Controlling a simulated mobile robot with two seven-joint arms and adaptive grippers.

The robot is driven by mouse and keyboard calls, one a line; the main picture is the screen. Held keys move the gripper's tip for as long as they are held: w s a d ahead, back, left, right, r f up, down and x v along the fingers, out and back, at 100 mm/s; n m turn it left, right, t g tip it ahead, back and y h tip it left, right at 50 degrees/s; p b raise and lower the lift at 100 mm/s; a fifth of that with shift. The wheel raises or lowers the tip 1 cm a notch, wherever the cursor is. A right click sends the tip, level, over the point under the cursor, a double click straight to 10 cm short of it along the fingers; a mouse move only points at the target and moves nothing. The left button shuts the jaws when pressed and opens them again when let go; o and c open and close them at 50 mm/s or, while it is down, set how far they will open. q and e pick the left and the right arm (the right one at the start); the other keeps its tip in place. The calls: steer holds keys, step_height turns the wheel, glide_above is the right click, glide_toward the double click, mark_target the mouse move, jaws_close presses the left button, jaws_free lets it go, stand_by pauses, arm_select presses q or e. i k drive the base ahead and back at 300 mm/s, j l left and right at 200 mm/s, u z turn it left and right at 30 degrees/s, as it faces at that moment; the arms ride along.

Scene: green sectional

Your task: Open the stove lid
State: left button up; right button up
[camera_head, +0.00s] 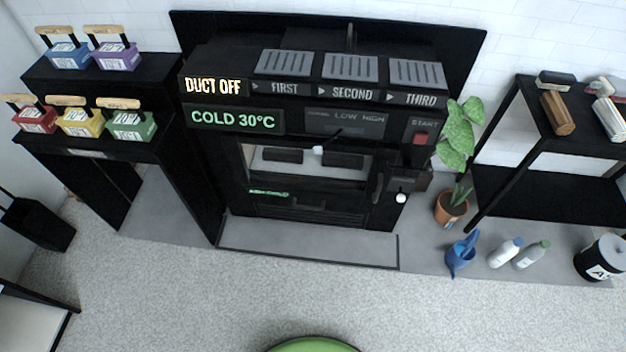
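The black stove (315,125) stands against the back wall. Its front displays read "DUCT OFF" and "COLD 30°C". A front window (306,160) sits below the displays, with a dark lever ending in a white knob (318,149) in front of it. A second white knob (401,198) is at the lower right. I cannot tell which part is the lid, or whether it is open or shut. Three grey slotted panels (350,68) labelled FIRST, SECOND and THIRD are on top. Neither of my grippers is in view.
A black shelf with colored wooden-handled boxes (78,122) is left of the stove. To the right are a potted plant (451,207), a blue watering can (461,255), bottles (506,252) and a black rack (545,190). The carpet in front is mostly clear; a green rounded object (312,345) shows at the bottom.

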mark_target(327, 40)
steer(key=i+j, duration=0.4)
steer(key=i+j+z, duration=0.3)
steer(key=z, duration=0.2)
steer(key=i+j+z, duration=0.5)
steer(key=k, duration=0.1)
